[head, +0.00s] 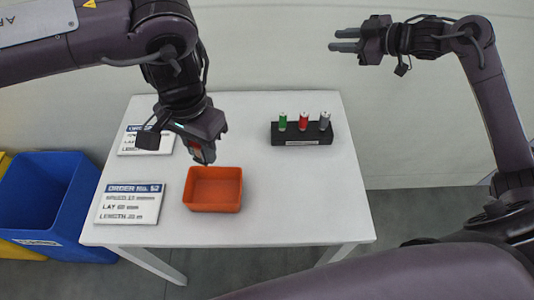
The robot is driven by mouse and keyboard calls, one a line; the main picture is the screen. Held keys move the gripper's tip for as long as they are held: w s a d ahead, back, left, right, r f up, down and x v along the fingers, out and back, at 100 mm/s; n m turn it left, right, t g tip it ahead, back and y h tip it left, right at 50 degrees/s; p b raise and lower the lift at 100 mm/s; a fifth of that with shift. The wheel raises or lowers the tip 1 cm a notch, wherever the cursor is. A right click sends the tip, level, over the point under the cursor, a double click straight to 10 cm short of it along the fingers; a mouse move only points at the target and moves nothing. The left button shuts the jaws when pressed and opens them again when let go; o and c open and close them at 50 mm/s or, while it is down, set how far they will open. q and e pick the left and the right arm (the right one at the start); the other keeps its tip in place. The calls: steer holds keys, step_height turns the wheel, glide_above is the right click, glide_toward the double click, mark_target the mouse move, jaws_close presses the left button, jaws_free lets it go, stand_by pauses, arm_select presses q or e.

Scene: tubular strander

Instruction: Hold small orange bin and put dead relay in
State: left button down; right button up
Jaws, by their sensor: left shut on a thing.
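The small orange bin (213,206) sits upright on the white table, left of its middle, and looks empty inside. My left gripper (203,156) points down just above the bin's far left edge. It is shut on a small reddish and grey thing (196,148), which looks like the dead relay, mostly hidden by the fingers. I cannot tell whether the fingertips touch the bin's rim. My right gripper (344,40) is open and empty, raised in the air beyond the table's far right side, fingers pointing left.
A black holder (301,137) with green, red and grey cylinders stands at the table's back right. Two order signs (130,204) lie at the left. A blue bin (45,205) and a yellow one stand on the floor at left. The table's (290,195) front right is clear.

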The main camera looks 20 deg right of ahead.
steer(key=s+a+f+n+g+y, duration=0.1)
steer(key=s+a+f+y, duration=0.1)
steer(key=s+a+f, duration=0.3)
steer(key=s+a+f+g+y, duration=0.1)
steer(key=a+f+g, duration=0.15)
steer(key=a, duration=0.55)
steer(key=n+g+y, duration=0.2)
steer(key=g, duration=0.1)
glide_above(215, 191)
steer(key=w+d, duration=0.3)
step_height(215, 191, down, 12)
steer(key=shift+r, duration=0.2)
steer(key=shift+s, duration=0.1)
jaws_close()
